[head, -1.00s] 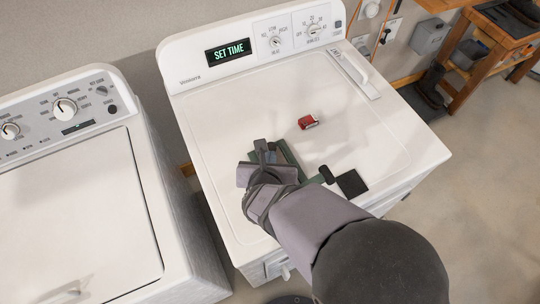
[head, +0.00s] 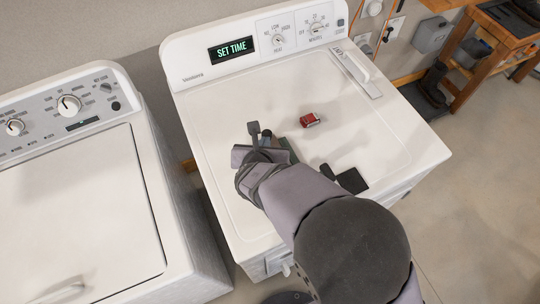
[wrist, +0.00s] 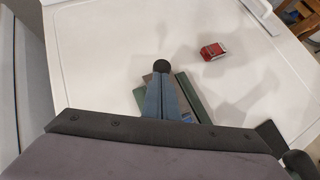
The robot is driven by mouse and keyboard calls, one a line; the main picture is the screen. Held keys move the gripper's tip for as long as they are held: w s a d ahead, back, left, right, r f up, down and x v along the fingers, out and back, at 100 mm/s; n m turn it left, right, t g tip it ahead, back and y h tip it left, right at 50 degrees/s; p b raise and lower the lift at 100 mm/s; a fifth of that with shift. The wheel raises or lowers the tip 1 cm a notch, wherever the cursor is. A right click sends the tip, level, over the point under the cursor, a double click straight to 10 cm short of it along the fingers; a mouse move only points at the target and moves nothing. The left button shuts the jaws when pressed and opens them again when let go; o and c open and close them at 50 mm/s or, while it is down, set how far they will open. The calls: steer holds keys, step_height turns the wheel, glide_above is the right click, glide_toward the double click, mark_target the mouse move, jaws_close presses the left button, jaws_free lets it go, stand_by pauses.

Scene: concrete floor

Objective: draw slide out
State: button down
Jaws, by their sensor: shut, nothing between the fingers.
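A white panel with a raised handle (head: 358,67) is set into the back right of the white dryer's top (head: 225,105); it may be the slide. It lies flush, with no part drawn up that I can see. My gripper (head: 260,136) is over the left middle of the top, well apart from this panel. In the wrist view its fingers (wrist: 163,98) are together and empty.
A small red object (head: 309,120) lies to the right of my gripper. A flat black square (head: 352,181) lies near the front edge, by my arm. A washer (head: 75,205) stands at the left. The dryer's back panel (head: 265,43) rises behind.

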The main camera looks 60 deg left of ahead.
steer(key=shift+d, duration=0.1)
steer(key=s+d+b, duration=0.2)
steer(key=d, duration=0.1)
steer(key=shift+f, duration=0.15)
steer(key=v, duration=1)
steer(key=shift+r, duration=0.25)
steer(key=shift+d, duration=0.1)
